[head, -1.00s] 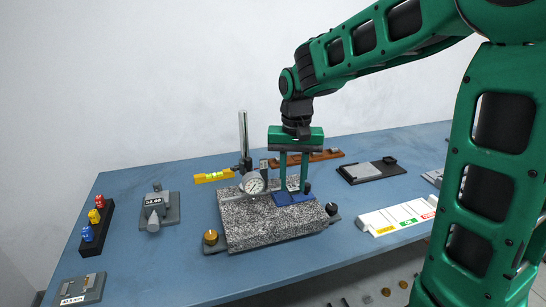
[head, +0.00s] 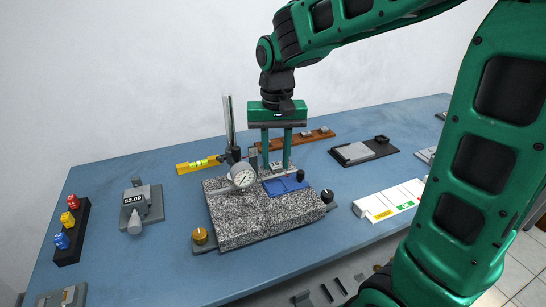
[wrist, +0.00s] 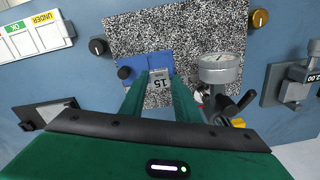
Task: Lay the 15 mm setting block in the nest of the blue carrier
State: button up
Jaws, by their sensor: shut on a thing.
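My gripper (head: 276,168) is shut on the grey 15 mm setting block (wrist: 161,88), whose "15" label shows upside down in the wrist view. In the head view the block is hard to make out between the fingertips. The blue carrier (head: 287,186) lies on the speckled granite plate (head: 250,228). It also shows in the wrist view (wrist: 135,63), partly behind the fingers and block. The fingertips appear just above and behind the carrier's left part in the head view. The nest is not clearly visible, and I cannot tell whether block and carrier touch.
A dial gauge (head: 242,175) on a post (head: 229,120) stands close left of the fingers. Black knob (head: 327,196) and brass knob (head: 199,235) flank the plate. A yellow level (head: 197,164), a brown rack (head: 300,139) and a white labelled strip (head: 388,201) lie around.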

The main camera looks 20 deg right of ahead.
jog(key=shift+f, duration=2.75)
jog(key=o, duration=0.9)
jog(key=shift+c, duration=0.6)
jog(key=c, duration=0.4)
jog(key=shift+r, duration=2.25)
